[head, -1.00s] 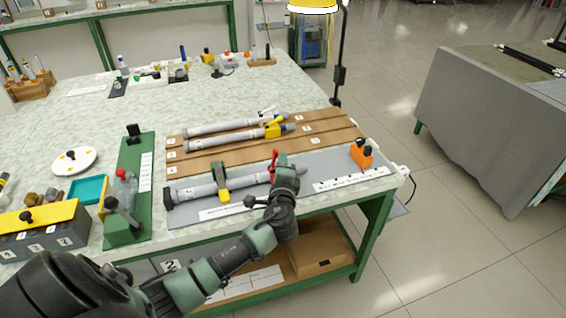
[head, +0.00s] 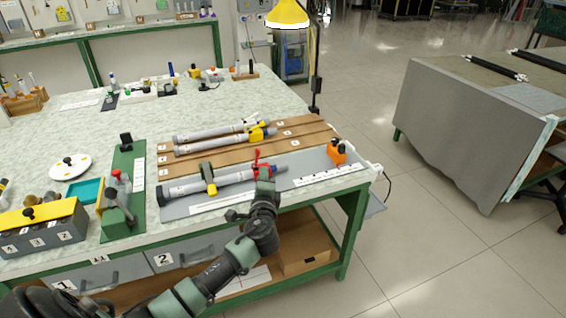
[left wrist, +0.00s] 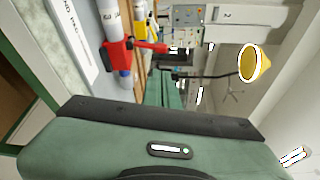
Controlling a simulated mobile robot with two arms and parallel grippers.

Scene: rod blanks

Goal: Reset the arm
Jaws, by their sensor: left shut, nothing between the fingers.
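My left gripper (head: 266,184) is shut and empty. It is at the front edge of the bench, just in front of the red clamp (head: 262,164). The red clamp sits on the right part of the front grey rod (head: 236,178). A green-and-yellow clamp (head: 208,180) sits further left on that rod. In the left wrist view, the red clamp (left wrist: 118,50) and rod (left wrist: 123,79) show beyond my green gripper body; the fingertips cannot be made out there. My right gripper is not in view.
Two more rods (head: 205,147) lie on brown wooden boards (head: 300,139) behind. An orange block (head: 337,152) stands at the grey tray's (head: 310,163) right end. A green fixture (head: 122,190) stands left. The floor between the benches is clear.

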